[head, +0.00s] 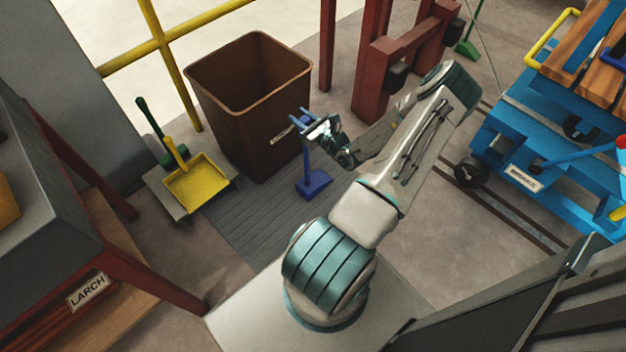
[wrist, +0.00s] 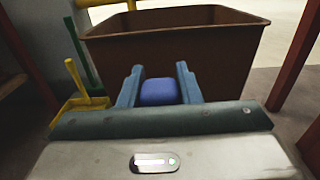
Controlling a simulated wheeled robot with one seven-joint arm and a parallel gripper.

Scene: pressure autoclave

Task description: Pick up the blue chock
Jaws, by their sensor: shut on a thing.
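The blue chock (head: 314,184) has a wedge-like foot and a thin upright handle. In the head view it shows just in front of the brown bin, over the grey ribbed floor mat. My gripper (head: 305,122) is at the top of the handle and shut on it. In the wrist view a rounded blue block (wrist: 159,92), the top of the chock, sits between the two fingers of my gripper (wrist: 159,86). The rest of the chock is hidden there. I cannot tell whether the foot touches the mat.
The brown bin (head: 222,118) stands close behind my gripper. A yellow dustpan (head: 197,187) and a green-handled brush (head: 150,118) are to the left. A blue cart (head: 527,135) stands at the right, near floor rails. A red-legged bench (head: 75,245) is at the left.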

